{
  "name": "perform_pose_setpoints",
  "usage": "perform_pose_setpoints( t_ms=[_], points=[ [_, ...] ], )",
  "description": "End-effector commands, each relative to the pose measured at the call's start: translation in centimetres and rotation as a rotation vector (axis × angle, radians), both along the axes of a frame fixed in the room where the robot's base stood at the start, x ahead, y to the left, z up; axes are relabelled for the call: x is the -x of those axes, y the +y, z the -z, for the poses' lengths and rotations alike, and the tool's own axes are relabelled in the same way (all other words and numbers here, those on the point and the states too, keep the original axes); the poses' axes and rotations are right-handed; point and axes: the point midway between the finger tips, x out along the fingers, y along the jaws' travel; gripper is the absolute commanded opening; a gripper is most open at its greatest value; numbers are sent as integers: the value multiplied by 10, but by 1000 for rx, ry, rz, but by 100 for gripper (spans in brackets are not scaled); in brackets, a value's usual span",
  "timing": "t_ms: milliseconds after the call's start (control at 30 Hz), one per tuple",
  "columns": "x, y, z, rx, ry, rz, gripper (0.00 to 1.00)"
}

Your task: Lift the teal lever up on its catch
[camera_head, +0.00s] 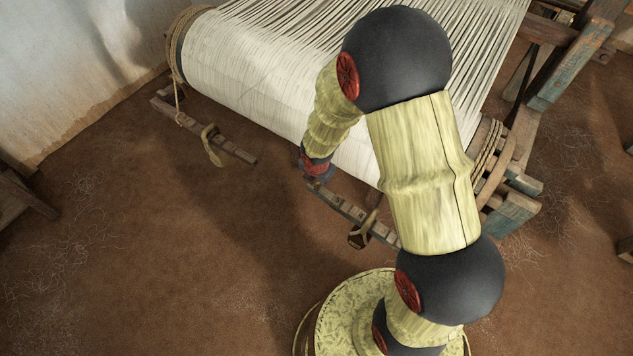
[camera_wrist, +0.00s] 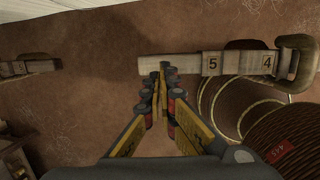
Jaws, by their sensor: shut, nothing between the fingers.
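My gripper (camera_wrist: 163,70) is shut and empty in the wrist view. Its fingertips are at the left part of a pale wooden bar (camera_wrist: 188,65) marked 5 and 4; I cannot tell if they touch it. A loop (camera_wrist: 299,62) sits around the bar's right end. I cannot pick out a teal lever or its catch for certain; worn blue-green paint shows on the loom's right-hand beams (camera_head: 512,215).
The wound white warp (camera_head: 260,100) lies behind my gripper. A second notched bar (camera_head: 230,148) with a hanging strap (camera_head: 212,147) is at the left. A dark ribbed round thing (camera_wrist: 290,140) with a red tag is at the wrist view's lower right. The brown floor at left is open.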

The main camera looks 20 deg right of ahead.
Motion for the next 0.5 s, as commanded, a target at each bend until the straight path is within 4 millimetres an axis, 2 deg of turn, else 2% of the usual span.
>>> perform_pose_setpoints(
  t_ms=[33, 200, 500],
  points=[
    [-3, -1, 10, 0, -1, 1, 0],
    [-6, -2, 24, 0, -1, 1, 0],
    [-8, -2, 28, -1, -2, 1, 0]
  ],
)
